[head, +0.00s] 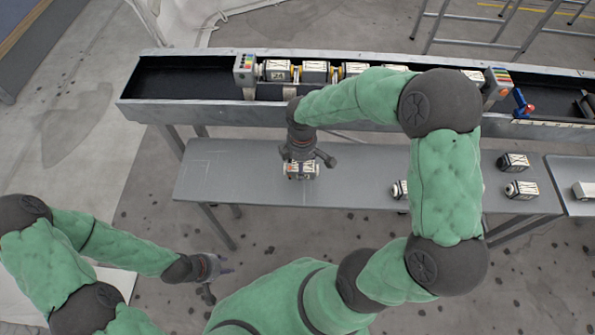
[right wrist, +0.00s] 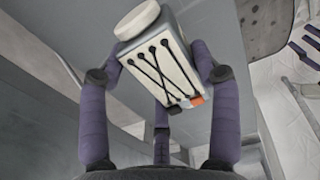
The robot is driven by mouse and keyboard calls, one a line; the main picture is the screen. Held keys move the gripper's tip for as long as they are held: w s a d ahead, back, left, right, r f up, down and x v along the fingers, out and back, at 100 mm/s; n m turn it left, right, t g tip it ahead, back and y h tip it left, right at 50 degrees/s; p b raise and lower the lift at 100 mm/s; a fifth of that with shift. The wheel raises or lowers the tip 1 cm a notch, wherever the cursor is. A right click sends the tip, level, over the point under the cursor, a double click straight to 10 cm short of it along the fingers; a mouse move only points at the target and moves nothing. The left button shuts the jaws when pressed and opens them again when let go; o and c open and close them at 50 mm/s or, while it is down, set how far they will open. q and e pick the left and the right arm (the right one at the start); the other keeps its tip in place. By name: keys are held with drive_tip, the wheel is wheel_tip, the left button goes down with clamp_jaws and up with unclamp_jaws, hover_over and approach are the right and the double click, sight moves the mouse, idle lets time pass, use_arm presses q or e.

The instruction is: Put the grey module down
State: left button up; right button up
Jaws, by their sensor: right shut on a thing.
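The grey module (head: 300,171), a pale box with black crossed cords, is between the fingers of my right gripper (head: 308,162). In the right wrist view the module (right wrist: 160,62) shows a round white cap at one end and a small orange-red patch at the other. The fingers of the right gripper (right wrist: 160,88) close around its sides. In the head view the module is over the left part of the grey bench (head: 230,180); I cannot tell whether it touches the top. My left gripper (head: 217,282) is empty, fingers apart, low in front of the bench.
Similar modules stand on the bench's right part: one at the back (head: 513,161), one in front (head: 521,189), one partly behind my arm (head: 400,189). Behind the bench a long dark trough (head: 195,78) holds a row of modules between two end blocks. The bench's left end is clear.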

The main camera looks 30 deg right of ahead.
sight(297, 169)
drive_tip(key=shift+w+a+f, duration=0.25)
drive_tip(key=shift+w+f, duration=0.25)
drive_tip(key=shift+f, duration=0.1)
drive_tip(key=f+b, duration=0.2)
drive_tip(key=f, duration=0.1)
drive_tip(key=shift+w+f+b, duration=0.2)
drive_tip(key=shift+f+b, duration=0.05)
drive_tip(key=shift+b, duration=0.15)
drive_tip(key=shift+r, duration=0.1)
drive_tip(key=o, duration=1.6)
drive_tip(key=shift+f, duration=0.2)
drive_tip(key=shift+c, duration=0.2)
wheel_tip(297, 169, up, 12)
drive_tip(key=p, duration=0.5)
drive_tip(key=shift+s+r, duration=0.1)
drive_tip(key=shift+r, duration=0.05)
